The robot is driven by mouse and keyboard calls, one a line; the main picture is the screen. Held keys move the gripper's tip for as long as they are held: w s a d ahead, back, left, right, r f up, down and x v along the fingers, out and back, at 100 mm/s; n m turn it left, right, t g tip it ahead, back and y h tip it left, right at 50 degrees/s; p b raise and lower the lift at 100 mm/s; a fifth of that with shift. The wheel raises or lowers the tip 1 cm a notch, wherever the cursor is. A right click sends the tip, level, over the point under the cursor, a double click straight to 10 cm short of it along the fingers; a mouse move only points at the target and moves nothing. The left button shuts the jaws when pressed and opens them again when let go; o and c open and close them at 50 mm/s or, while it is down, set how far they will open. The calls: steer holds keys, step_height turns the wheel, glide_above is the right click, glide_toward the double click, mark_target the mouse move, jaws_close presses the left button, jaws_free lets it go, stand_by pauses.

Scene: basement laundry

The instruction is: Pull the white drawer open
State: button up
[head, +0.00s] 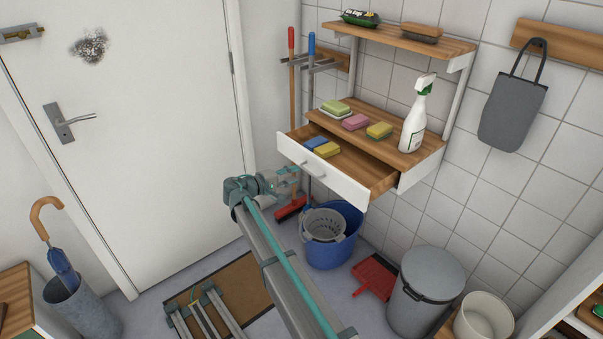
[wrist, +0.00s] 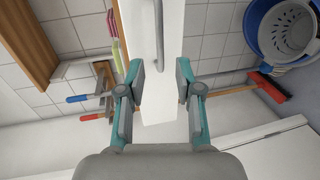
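The white drawer (head: 345,184) is pulled out from under the wooden shelf, and its inside shows. A blue sponge (head: 315,142) and a yellow sponge (head: 327,150) lie in it. Its grey bar handle (head: 312,170) is on the white front; it also shows in the wrist view (wrist: 159,38). My gripper (head: 291,179) is just in front of and below the left part of the drawer front. In the wrist view my gripper (wrist: 160,78) has its fingers wide apart with nothing held; the white front and handle lie beyond them. I see no contact with the handle.
A spray bottle (head: 415,120) and several sponges stand on the shelf (head: 430,154) above the drawer. Red and blue handled tools hang left of it. A blue bucket (head: 333,250), red dustpan (head: 376,276) and grey bin (head: 424,295) stand below.

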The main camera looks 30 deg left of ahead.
steer(key=shift+v, duration=2.35)
